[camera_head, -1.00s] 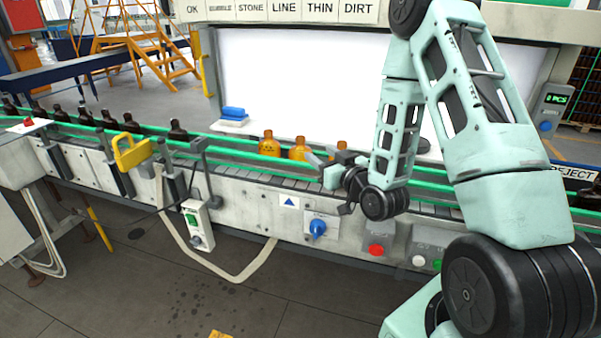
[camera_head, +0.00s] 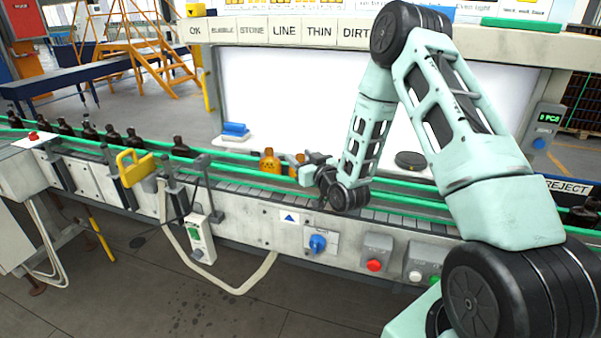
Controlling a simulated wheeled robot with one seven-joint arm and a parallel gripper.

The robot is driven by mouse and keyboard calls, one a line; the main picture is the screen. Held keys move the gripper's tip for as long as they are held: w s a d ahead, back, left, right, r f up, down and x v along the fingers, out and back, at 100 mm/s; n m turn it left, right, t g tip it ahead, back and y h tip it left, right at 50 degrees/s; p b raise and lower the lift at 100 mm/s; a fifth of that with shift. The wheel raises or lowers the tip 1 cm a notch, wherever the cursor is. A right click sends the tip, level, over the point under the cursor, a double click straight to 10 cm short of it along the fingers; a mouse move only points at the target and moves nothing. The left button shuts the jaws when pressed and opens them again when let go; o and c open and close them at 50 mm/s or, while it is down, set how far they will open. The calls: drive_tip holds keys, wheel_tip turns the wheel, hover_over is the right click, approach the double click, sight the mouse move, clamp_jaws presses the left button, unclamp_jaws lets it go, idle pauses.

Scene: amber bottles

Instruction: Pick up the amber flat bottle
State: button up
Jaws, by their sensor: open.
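An amber bottle (camera_head: 269,162) stands upright on the conveyor in front of the bright white panel. My gripper (camera_head: 299,170) is open, pointing left at about bottle height, in front of the second bottle in the picture. Its fingers are small here, and I cannot tell whether they touch or surround that bottle.
Green guide rails (camera_head: 400,205) run along the conveyor. Several dark bottles (camera_head: 181,147) stand on it at left. A blue block (camera_head: 235,129) lies on a white ledge behind the belt.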

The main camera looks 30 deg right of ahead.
drive_tip(key=shift+w, duration=0.3)
clamp_jaws()
